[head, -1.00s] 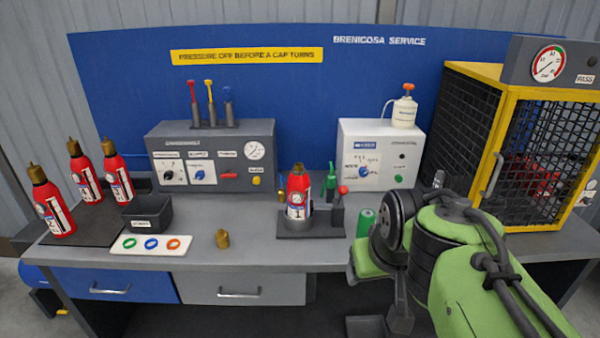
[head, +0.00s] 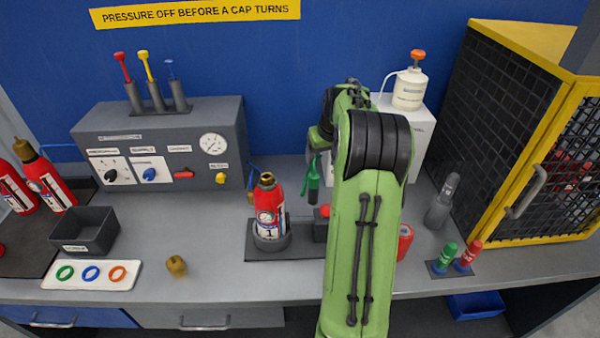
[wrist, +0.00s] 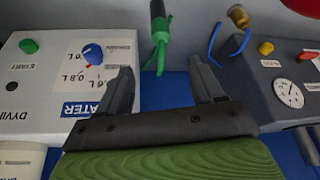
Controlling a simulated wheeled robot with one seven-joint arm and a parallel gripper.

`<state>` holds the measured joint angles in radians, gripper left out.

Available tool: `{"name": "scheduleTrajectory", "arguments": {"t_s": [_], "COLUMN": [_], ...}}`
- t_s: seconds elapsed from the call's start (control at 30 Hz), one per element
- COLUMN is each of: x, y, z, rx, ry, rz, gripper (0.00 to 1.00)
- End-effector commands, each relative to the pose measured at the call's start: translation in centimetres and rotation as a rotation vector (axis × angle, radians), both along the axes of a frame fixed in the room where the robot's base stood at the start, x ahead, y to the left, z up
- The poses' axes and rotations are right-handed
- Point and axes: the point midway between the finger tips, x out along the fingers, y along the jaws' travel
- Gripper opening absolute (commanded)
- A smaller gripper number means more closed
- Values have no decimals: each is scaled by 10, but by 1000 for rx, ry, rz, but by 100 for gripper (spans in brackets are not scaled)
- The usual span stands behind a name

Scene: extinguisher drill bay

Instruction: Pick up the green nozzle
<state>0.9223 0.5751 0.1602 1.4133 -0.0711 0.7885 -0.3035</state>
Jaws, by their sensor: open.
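The green nozzle (head: 313,182) stands upright at the back of the bench, behind the red extinguisher in the holder, close to my arm's left side. In the wrist view, a green piece with a dark end, apparently this nozzle (wrist: 160,35), shows beyond my gripper (wrist: 163,78), roughly in line with the gap between the fingers. My gripper is open and empty, and its fingers do not appear to touch the nozzle. In the head view my arm hides most of my gripper.
The red extinguisher (head: 268,215) sits in a dark holder. A blue hose with a brass end (wrist: 238,18) is beside the nozzle. The grey panel box (head: 160,145) and white water box (wrist: 60,85) flank it. A yellow-framed cage (head: 520,130) stands right.

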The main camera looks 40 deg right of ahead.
Motion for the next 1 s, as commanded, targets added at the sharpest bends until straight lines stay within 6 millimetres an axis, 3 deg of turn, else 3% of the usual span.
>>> {"name": "scheduleTrajectory", "arguments": {"t_s": [0.3, 0.7, 1.0], "x": [27, 52, 55], "y": [-10, -22, -24], "z": [-74, -129, -137], "rx": [4, 2, -1], "ry": [3, 2, 0], "rz": [3, 3, 2], "gripper": [67, 67, 67]}}
